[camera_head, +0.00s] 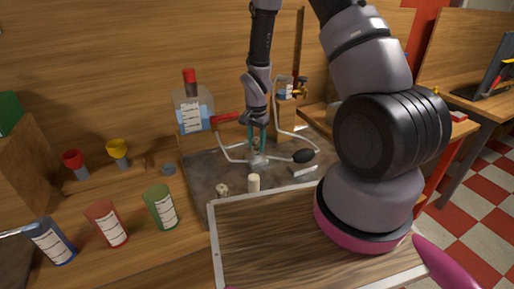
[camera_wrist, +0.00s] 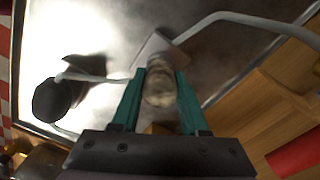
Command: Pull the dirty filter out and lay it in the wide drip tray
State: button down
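My gripper (camera_head: 258,143) points down over the grey metal tray (camera_head: 203,178), which I take for the wide drip tray. Its two teal fingers also show in the wrist view (camera_wrist: 160,78). Between them is a small, cloudy brownish cylinder (camera_wrist: 160,88), likely the dirty filter. In the head view it is a pale, clear piece (camera_head: 258,159) low between the fingertips. The fingers stand close on both sides of it; I cannot tell whether they press on it. Pale hoses (camera_wrist: 235,17) run near it on both sides. A white plate (camera_wrist: 153,46) lies just beyond it.
A black bulb (camera_head: 303,156) lies on one hose. A cream cylinder (camera_head: 254,183), a knobby pale piece (camera_head: 222,190) and a white bar (camera_head: 303,171) are near the tray's front. A red-capped bottle (camera_head: 194,112) stands behind. Several labelled cans (camera_head: 160,207) stand left.

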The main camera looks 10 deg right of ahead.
aim_at(257, 139)
jog(key=shift+r, duration=0.65)
dwell(0.5)
jog(key=shift+r, duration=1.7)
